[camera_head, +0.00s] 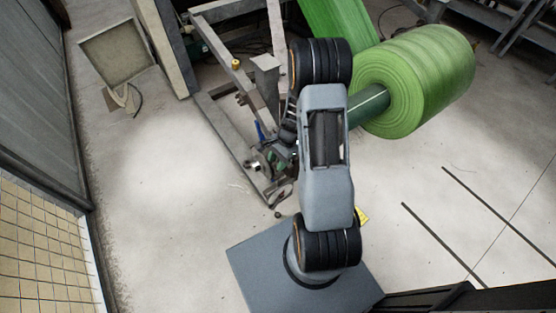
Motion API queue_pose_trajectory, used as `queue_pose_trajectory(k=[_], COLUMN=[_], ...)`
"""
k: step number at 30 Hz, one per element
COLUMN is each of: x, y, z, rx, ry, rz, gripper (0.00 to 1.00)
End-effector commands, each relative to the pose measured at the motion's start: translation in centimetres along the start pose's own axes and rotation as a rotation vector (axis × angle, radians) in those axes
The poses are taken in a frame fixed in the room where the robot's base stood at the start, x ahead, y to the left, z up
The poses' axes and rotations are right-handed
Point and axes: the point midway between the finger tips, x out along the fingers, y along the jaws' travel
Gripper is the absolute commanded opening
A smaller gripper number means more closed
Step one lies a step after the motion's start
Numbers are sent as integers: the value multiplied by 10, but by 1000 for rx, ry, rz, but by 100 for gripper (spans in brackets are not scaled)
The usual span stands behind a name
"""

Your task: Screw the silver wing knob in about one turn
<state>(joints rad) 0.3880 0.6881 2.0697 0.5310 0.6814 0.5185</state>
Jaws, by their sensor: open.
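I cannot make out the silver wing knob; the small metal parts (264,166) at the near end of the steel frame are too small and crowded to tell apart. My arm stands in the middle of the head camera view and reaches over beside this frame. My gripper (283,148) is small and dark, low beside these parts, left of my upper arm link. It is open, and nothing can be seen between its jaws. Whether it touches anything cannot be told. My arm hides part of the frame behind it.
A large green roll (425,85) on a dark green core lies right of my arm, with a green web (340,22) behind it. The steel frame (222,120) runs to the back left. A tilted panel (117,50) stands far left.

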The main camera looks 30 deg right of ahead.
Motion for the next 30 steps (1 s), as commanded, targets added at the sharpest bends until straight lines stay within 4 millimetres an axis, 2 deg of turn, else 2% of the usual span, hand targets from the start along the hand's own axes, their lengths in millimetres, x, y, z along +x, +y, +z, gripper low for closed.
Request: queue_pose_trajectory(k=[4, 7, 15, 21, 25, 30], x=[-7, -21, -77, -111, -126, -136], y=[-1, -1, -1, -1, -1, 0], z=[0, 0, 0, 0, 0, 0], rx=[0, 0, 0, 0, 0, 1], ry=[1, 2, 2, 2, 1, 0], rz=[-3, -4, -5, -3, -2, 0], gripper=[43, 43, 43, 43, 43, 43])
